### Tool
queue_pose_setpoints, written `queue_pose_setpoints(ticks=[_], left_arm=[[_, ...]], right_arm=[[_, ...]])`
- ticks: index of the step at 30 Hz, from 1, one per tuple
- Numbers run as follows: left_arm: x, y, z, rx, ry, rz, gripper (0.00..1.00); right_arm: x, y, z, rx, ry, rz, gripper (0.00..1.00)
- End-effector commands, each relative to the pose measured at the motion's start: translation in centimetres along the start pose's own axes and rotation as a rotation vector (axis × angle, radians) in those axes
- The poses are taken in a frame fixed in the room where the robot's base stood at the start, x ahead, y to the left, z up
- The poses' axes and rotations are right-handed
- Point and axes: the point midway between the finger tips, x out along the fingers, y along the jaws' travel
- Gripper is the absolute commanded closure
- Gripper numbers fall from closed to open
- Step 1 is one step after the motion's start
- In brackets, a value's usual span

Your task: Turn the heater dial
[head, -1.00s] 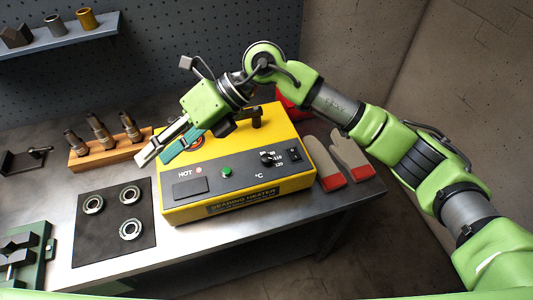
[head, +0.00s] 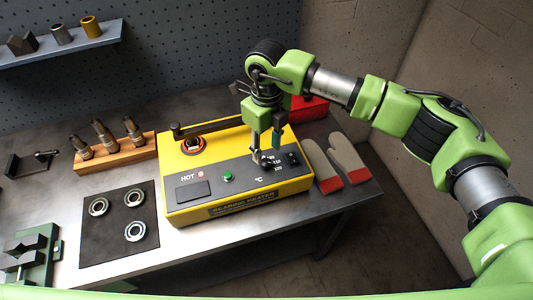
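The yellow bearing heater (head: 300,184) stands on the steel bench with its dark sloped panel facing me. The dial (head: 266,160) is a small black knob on the panel's right part, with temperature marks beside it. My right gripper (head: 264,156) points down over the dial with its fingers apart, one on the dial's left and one above its right. Whether the fingers touch the dial cannot be told. The green button (head: 228,176) and the HOT lamp (head: 201,174) are left of the dial. My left gripper is not in view.
Grey and red gloves (head: 335,163) lie right of the heater. A black mat (head: 117,249) with bearing rings is on the left. A wooden block (head: 112,154) with tools stands behind it. A vise (head: 30,250) is at front left. A red box (head: 308,109) is behind the heater.

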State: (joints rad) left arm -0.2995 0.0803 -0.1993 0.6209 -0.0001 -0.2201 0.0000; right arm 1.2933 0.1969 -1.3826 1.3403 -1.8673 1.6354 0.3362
Motion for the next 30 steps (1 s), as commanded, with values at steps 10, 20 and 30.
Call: queue_pose_setpoints(ticks=[10,20,30], left_arm=[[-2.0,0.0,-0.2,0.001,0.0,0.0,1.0],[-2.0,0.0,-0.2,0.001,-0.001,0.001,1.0],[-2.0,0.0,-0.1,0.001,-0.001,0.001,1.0]], right_arm=[[4.7,0.1,0.1,0.0,-0.001,0.002,0.62],[5.3,0.1,0.1,0.0,-0.001,0.001,0.62],[5.3,0.1,0.1,-0.001,-0.002,0.001,1.0]])
